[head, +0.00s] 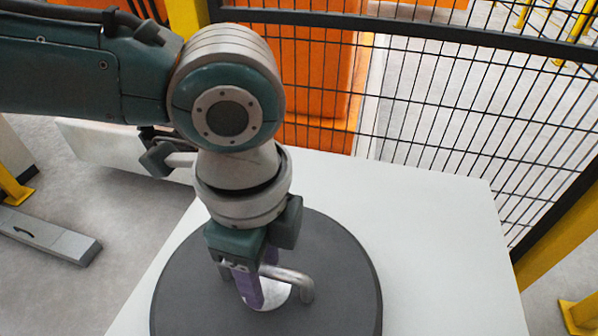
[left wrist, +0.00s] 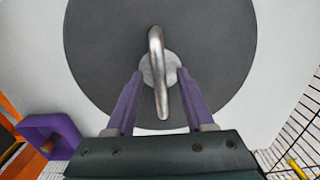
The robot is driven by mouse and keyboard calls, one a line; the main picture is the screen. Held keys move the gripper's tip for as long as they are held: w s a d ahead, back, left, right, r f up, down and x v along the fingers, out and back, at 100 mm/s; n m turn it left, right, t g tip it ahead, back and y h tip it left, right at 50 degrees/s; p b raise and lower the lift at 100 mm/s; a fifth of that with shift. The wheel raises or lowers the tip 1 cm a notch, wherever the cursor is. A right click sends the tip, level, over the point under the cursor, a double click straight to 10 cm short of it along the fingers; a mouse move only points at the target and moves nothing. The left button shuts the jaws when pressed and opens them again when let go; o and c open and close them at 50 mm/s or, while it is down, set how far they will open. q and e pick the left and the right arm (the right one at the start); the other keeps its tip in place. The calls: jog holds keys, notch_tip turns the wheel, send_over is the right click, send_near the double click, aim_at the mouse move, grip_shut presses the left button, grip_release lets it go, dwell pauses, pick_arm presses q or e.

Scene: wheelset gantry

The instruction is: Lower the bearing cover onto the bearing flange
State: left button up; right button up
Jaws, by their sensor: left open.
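A large dark grey disc, which looks like the bearing cover (head: 195,290), lies flat on a white tabletop. It has a pale round centre and a bent metal handle (head: 299,282) standing on it. My left gripper (head: 265,290) points down over the disc's middle, its purple fingers open. In the left wrist view the fingertips (left wrist: 160,72) are on either side of the handle (left wrist: 156,45), with a gap visible on each side. The cover (left wrist: 95,55) fills most of that view. I cannot make out a bearing flange. My right gripper is not in view.
The white table (head: 440,240) has free room right of the disc. A black mesh fence (head: 450,110) with yellow posts runs behind and to the right. An orange structure (head: 318,90) stands behind it.

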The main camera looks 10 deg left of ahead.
pick_arm(q)
jog(key=shift+f, duration=0.25)
dwell(0.5)
grip_shut()
dwell(0.4)
dwell(1.0)
